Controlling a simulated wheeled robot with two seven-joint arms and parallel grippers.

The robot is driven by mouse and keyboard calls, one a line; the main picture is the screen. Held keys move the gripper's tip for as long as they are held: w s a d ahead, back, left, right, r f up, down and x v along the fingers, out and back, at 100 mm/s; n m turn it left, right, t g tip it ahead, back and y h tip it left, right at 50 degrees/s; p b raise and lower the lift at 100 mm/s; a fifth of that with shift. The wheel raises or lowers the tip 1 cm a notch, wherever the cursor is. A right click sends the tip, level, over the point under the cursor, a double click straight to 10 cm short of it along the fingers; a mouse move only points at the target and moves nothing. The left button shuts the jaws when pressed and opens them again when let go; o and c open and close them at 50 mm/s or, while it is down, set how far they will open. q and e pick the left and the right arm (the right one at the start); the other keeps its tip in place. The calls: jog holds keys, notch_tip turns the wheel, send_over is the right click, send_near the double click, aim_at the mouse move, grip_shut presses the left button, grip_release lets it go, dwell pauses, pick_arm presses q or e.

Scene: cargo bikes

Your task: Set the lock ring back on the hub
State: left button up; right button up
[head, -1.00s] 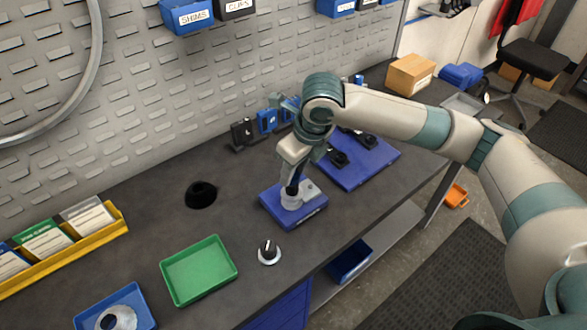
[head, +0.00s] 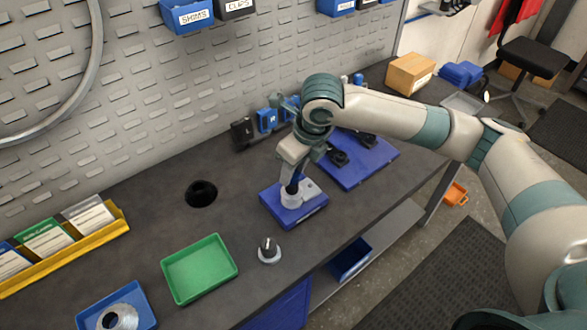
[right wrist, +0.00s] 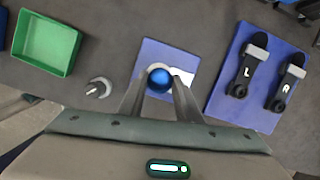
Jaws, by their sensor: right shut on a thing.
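A blue block (head: 310,212) lies on the bench and carries a pale grey round piece (head: 291,201), which looks like the hub. My right gripper (head: 293,186) points down directly over it, its tips at the round piece's top. In the right wrist view, a shiny blue round-topped part (right wrist: 160,79) sits between the fingers of the right gripper (right wrist: 161,84), with a pale rim around it. The gripper is shut on this part. I cannot tell the lock ring apart from the hub there; the fingers hide the contact. My left gripper is out of view.
A small black-and-silver piece (head: 269,251) stands near a green tray (head: 178,291). A blue tray (head: 147,318) holds a silver toothed disc (head: 118,317). A blue mat (head: 375,170) with two black crank-like parts lies behind the block.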

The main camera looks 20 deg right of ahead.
jog(key=shift+f, duration=0.5)
dwell(0.6)
jog(key=o, duration=1.2)
jog(key=shift+r, duration=0.15)
jog(key=shift+s+d+r+b, duration=0.15)
jog(key=shift+r+b, duration=0.15)
jog(key=shift+r, duration=0.3)
jog(key=b+v, duration=0.2)
jog(key=v, duration=1.4)
jog(key=shift+b, duration=0.4)
jog(key=shift+f, duration=0.1)
